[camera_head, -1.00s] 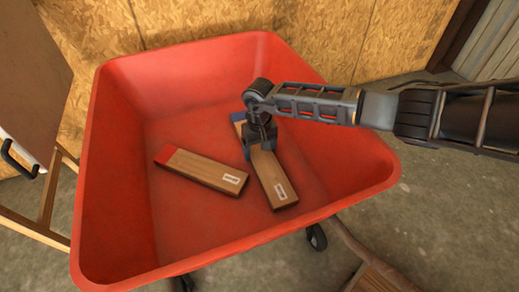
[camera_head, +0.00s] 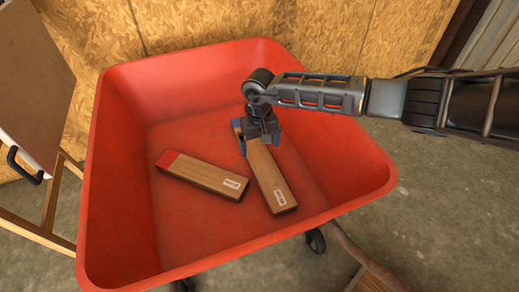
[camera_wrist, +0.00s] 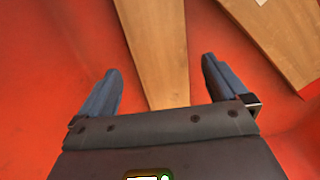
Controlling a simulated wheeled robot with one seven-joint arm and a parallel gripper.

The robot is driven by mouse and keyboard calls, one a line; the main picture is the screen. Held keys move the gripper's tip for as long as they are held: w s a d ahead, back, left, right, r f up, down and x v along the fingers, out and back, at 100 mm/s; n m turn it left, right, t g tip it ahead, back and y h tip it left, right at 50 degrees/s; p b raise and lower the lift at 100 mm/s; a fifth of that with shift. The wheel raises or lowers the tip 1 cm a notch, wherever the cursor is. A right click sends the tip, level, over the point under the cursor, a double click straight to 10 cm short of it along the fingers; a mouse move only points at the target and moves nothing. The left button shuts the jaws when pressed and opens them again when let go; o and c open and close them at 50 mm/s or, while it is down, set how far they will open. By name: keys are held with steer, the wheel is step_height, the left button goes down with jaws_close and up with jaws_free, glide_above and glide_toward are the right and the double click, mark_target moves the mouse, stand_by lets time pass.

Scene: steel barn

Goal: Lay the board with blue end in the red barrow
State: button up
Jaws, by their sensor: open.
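The board with the blue end (camera_head: 268,177) lies flat on the floor of the red barrow (camera_head: 107,170), right of centre, with its blue end towards the back. My gripper (camera_head: 259,142) is over its far part, close to the blue end, which it partly hides. In the wrist view my gripper (camera_wrist: 160,88) is open, with one finger on each side of the board (camera_wrist: 158,45) and a gap of red floor on both sides. The blue end does not show there.
A board with a red end (camera_head: 202,175) lies in the barrow to the left; a board also shows at right in the wrist view (camera_wrist: 285,35). The barrow's walls surround both boards. A chipboard wall (camera_head: 220,20) stands behind. A panel with a black handle (camera_head: 30,90) is at left.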

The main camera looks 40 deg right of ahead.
mark_target(259, 157)
step_height(259, 157, up, 7)
steer(key=p, duration=0.1)
stand_by(0.7)
